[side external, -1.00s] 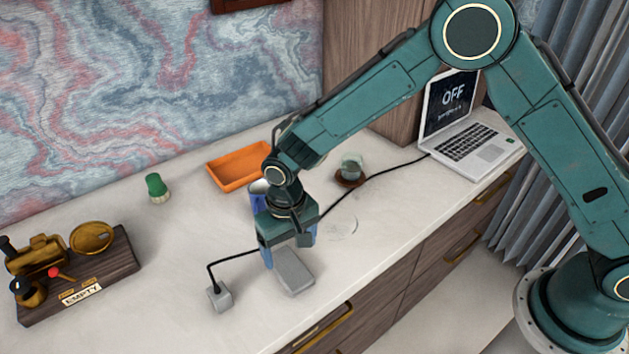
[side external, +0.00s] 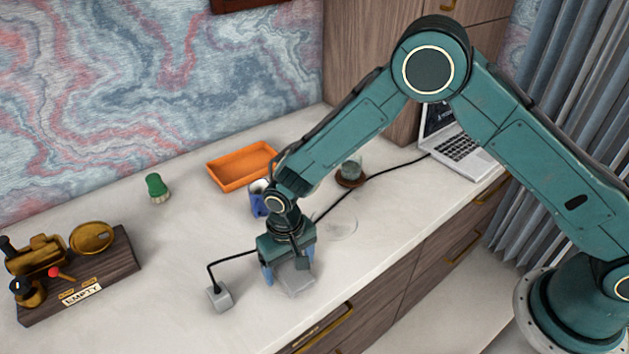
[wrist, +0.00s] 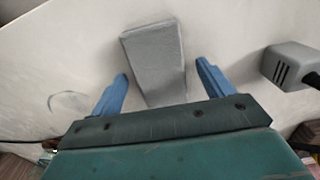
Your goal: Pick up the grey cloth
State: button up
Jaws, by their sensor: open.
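The grey cloth (side external: 297,281) looks like a flat folded block lying on the pale desk top. In the side view my gripper (side external: 284,277) is low over it and hides part of it. In the wrist view the grey cloth (wrist: 155,60) lies between the two blue fingers of my gripper (wrist: 163,85). The fingers are apart, with a gap on each side of the cloth. I cannot tell how far the fingertips are above the desk.
A grey plug box (side external: 220,297) with a black cable stands close to the left of my gripper. A blue mug (side external: 258,203) and an orange tray (side external: 240,167) are behind. A green-handled brush (side external: 157,188) and a wooden stand (side external: 110,265) are at left. A laptop (side external: 462,145) is at back right.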

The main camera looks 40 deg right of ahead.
aim_at(289, 266)
dwell(0.5)
jog(key=c, duration=1.1)
jog(key=shift+r, duration=0.1)
notch_tip(289, 266, up, 20)
jog(key=shift+f, duration=0.15)
